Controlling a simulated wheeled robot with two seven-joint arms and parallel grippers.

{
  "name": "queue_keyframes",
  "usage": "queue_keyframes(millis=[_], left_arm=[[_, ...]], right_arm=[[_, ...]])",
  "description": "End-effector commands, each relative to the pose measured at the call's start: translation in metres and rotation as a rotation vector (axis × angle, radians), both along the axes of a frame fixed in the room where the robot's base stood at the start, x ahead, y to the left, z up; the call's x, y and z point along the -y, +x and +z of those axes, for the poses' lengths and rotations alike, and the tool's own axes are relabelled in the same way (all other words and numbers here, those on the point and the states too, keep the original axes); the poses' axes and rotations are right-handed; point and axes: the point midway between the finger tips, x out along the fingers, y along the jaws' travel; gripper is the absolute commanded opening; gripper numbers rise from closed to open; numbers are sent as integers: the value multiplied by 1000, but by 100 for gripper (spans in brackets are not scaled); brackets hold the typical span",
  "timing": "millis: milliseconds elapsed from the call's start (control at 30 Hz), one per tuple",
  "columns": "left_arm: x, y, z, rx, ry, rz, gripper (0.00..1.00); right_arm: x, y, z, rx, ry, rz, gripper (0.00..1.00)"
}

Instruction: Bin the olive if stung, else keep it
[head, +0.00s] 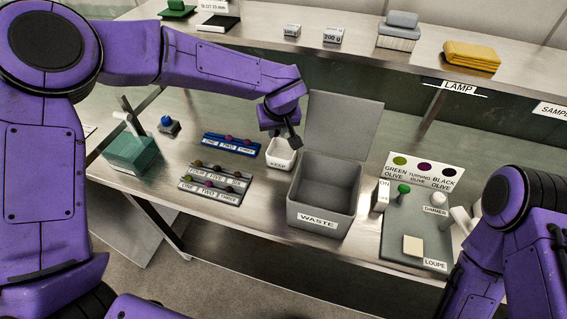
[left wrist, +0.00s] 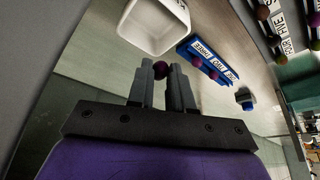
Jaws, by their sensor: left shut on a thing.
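My left gripper (head: 291,143) is over the far part of the bench, by the white KEEP container (head: 281,155) and left of the grey WASTE bin (head: 322,208), whose lid stands open. In the left wrist view my left gripper (left wrist: 161,72) is shut on a dark purple olive (left wrist: 160,69) at its fingertips. The KEEP container (left wrist: 153,24) lies just beyond it there and looks empty inside. The olive is too small to tell any sting mark.
A blue numbered rack (head: 231,145) and grey numbered racks (head: 215,186) hold several olives. A green-tinted box (head: 131,153) stands at left. Right of the bin are the loupe station (head: 418,230) and an olive colour card (head: 425,171). A shelf (head: 265,45) runs behind.

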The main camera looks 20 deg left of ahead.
Motion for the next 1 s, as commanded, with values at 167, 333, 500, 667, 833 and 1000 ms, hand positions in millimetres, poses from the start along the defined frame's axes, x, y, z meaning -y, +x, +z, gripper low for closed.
queue_keyframes(millis=[167,333,500,667,833,1000], left_arm=[[1,0,-3,1,0,-1,10],[1,0,-2,1,0,-2,36],[1,0,-2,1,0,-2,50],[1,0,-2,2,-1,-2,50],[5,-7,20,4,-2,-2,50],[13,-20,59,4,-2,-2,50]], right_arm=[[0,0,-4,0,0,0,43],[0,0,-4,0,0,0,43],[0,0,-4,0,0,0,43],[0,0,-4,0,0,0,43],[0,0,-8,0,0,0,43],[0,0,-12,0,0,0,43]])
